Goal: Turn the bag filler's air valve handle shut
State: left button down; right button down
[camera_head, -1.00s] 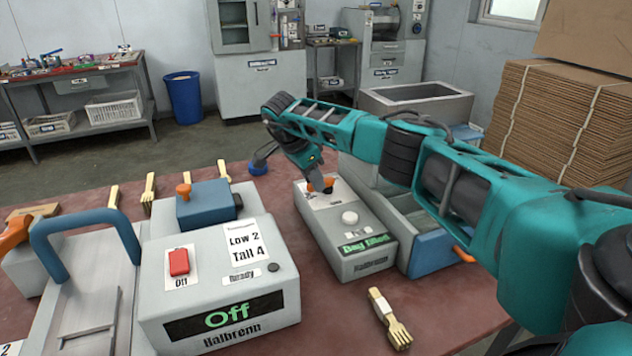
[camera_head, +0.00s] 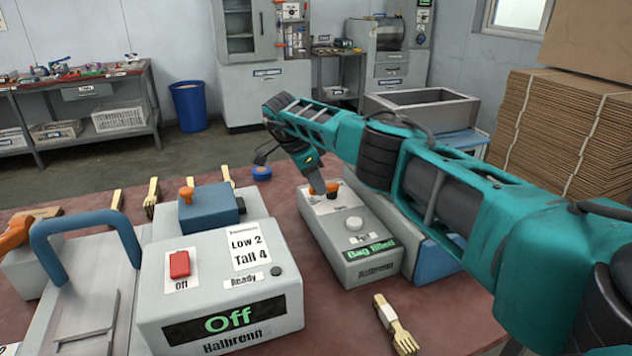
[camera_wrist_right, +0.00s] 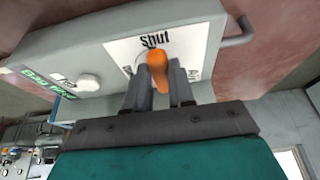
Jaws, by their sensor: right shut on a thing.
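The bag filler (camera_head: 372,266) is a grey box with a green "Bag filled" display on its front and a white round knob on top. Its air valve handle (camera_head: 326,188) is orange, at the far end of the top. In the right wrist view the orange handle (camera_wrist_right: 157,70) points up at the word "Shut" on the white label plate (camera_wrist_right: 187,40). My right gripper (camera_wrist_right: 160,80) is shut on the handle, with dark fingers on both sides of it. In the head view the right gripper (camera_head: 318,186) partly covers the label. My left gripper is not in view.
A grey press (camera_head: 220,310) with an "Off" display and red switch stands left of the filler. A blue and grey bin stands right of the filler, partly behind my arm.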

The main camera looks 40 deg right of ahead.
jog(key=c, duration=1)
grip_release()
jog(key=shift+o, duration=0.2)
jog(key=p+v, duration=0.1)
jog(key=v, duration=1.2)
